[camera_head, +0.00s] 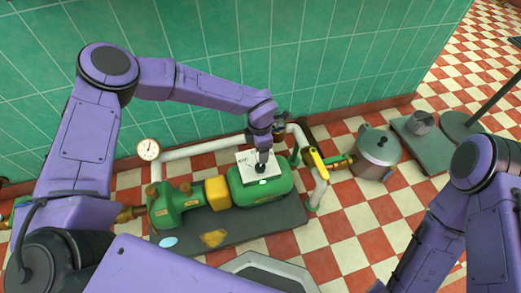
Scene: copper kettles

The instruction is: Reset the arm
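My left arm reaches in from the left and bends down over a green pump machine (170,206). My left gripper (262,166) points down at a white plate (246,168) with dark markings on top of the machine. Its fingers are small and dark, and I cannot tell whether they are apart or touch the plate. My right arm (440,225) hangs down at the right side. Its gripper is not visible; only a dark part shows at the bottom edge.
The pump stands on a dark base (285,217) by the green tiled wall. A round gauge (148,149), white pipe (195,150) and yellow-handled valve (318,163) surround it. A grey-green lidded pot (377,150) and flat platform (428,150) stand right. Checkered floor (345,222) is clear between.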

